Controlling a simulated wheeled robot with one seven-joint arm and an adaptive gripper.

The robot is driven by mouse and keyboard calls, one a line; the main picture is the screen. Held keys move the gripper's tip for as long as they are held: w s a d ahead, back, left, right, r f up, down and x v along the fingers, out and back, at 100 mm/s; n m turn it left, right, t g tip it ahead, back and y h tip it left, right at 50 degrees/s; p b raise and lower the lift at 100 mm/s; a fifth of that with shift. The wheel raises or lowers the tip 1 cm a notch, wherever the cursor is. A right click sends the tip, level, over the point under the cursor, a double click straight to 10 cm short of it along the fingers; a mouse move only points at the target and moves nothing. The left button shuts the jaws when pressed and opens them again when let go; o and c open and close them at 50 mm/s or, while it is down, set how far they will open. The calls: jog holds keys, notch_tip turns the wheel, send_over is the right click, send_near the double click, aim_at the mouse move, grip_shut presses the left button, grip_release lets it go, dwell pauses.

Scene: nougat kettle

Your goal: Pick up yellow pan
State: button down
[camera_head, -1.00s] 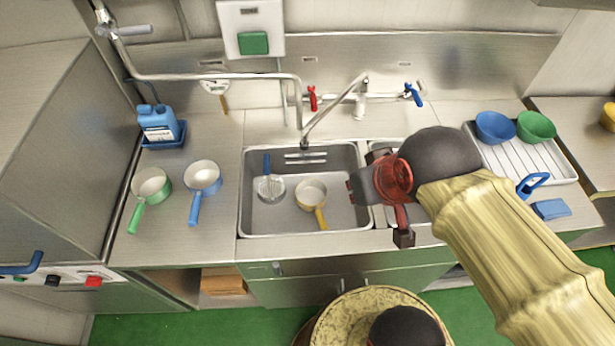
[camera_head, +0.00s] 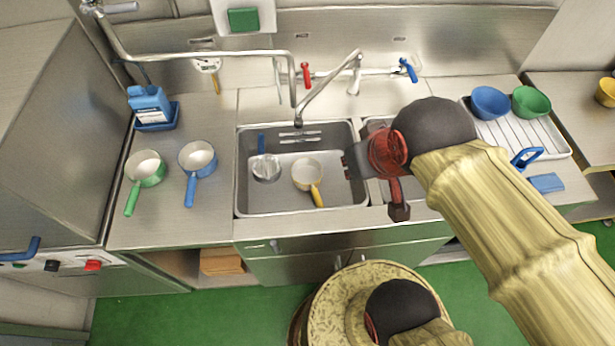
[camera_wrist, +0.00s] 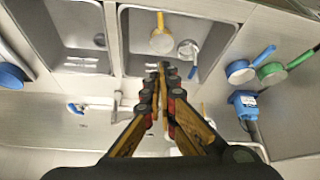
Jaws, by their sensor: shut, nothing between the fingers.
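The yellow pan (camera_head: 307,174) rests in the left sink basin, its yellow handle pointing to the front right. In the wrist view the yellow pan (camera_wrist: 162,42) is near the top middle, beyond my fingertips. My gripper (camera_head: 350,165) is at the right side of that basin, above the sink and to the right of the pan, not touching it. In the wrist view my gripper (camera_wrist: 161,68) has its fingers together with nothing between them.
A blue-handled strainer (camera_head: 264,168) lies beside the pan at left. A green pan (camera_head: 146,168) and a blue pan (camera_head: 198,159) stand on the left counter. The faucet (camera_head: 328,88) arches over the sink's back. A drying rack (camera_head: 560,148) with bowls stands at right.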

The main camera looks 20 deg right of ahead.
aim_at(317, 195)
jog(key=c, duration=2.6)
grip_release()
